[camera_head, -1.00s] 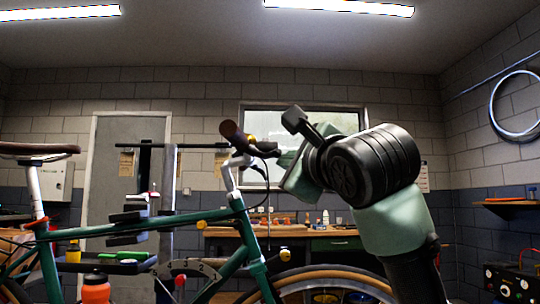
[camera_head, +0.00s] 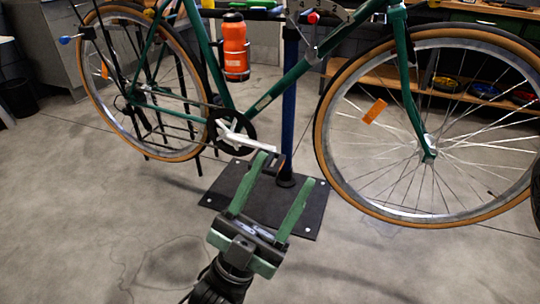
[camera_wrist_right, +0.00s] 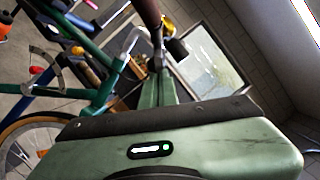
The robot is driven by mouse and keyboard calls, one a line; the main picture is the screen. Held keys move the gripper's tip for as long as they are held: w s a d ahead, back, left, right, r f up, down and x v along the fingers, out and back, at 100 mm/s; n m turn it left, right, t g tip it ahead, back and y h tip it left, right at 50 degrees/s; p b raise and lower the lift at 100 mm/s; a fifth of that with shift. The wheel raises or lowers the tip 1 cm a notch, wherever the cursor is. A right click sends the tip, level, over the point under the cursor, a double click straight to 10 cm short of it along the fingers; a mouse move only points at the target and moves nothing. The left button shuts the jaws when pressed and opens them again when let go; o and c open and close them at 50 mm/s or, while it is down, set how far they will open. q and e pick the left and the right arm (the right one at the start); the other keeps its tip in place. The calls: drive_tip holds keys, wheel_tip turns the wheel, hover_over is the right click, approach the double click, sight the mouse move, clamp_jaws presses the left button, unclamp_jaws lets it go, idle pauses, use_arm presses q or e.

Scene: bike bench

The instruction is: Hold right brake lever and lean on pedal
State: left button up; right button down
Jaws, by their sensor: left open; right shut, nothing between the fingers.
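The green bicycle (camera_head: 298,72) is held up on a stand. Its silver crank (camera_head: 245,138) points right and slightly down. A dark pedal (camera_head: 276,162) is at the crank's end, partly hidden by a finger of my left gripper (camera_head: 285,168). The left gripper is open, its two green fingers reaching toward the pedal; I cannot tell if they touch it. In the right wrist view, my right gripper (camera_wrist_right: 164,74) is shut, with its fingertips close to the dark brake lever (camera_wrist_right: 157,42) below the brown handlebar grip (camera_wrist_right: 148,14). Contact there is unclear.
The stand's black base plate (camera_head: 304,223) lies on the floor under the pedal. The front wheel (camera_head: 326,150) is to the right and the rear wheel (camera_head: 162,154) to the left. The foreground floor is clear.

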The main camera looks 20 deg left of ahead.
use_arm(q)
drive_tip(key=w+a+f+m+g+y, duration=0.35)
drive_tip(key=w+f+y, duration=0.35)
drive_tip(key=w+f, duration=0.75)
drive_tip(key=w+a+f+m+g+y, duration=0.35)
drive_tip(key=w+a+f+y, duration=0.4)
drive_tip(key=a+f, duration=0.4)
drive_tip(key=shift+n+y, duration=0.35)
drive_tip(key=shift+n, duration=0.05)
drive_tip(key=w, duration=0.9)
drive_tip(key=shift+w+d, duration=0.15)
clamp_jaws()
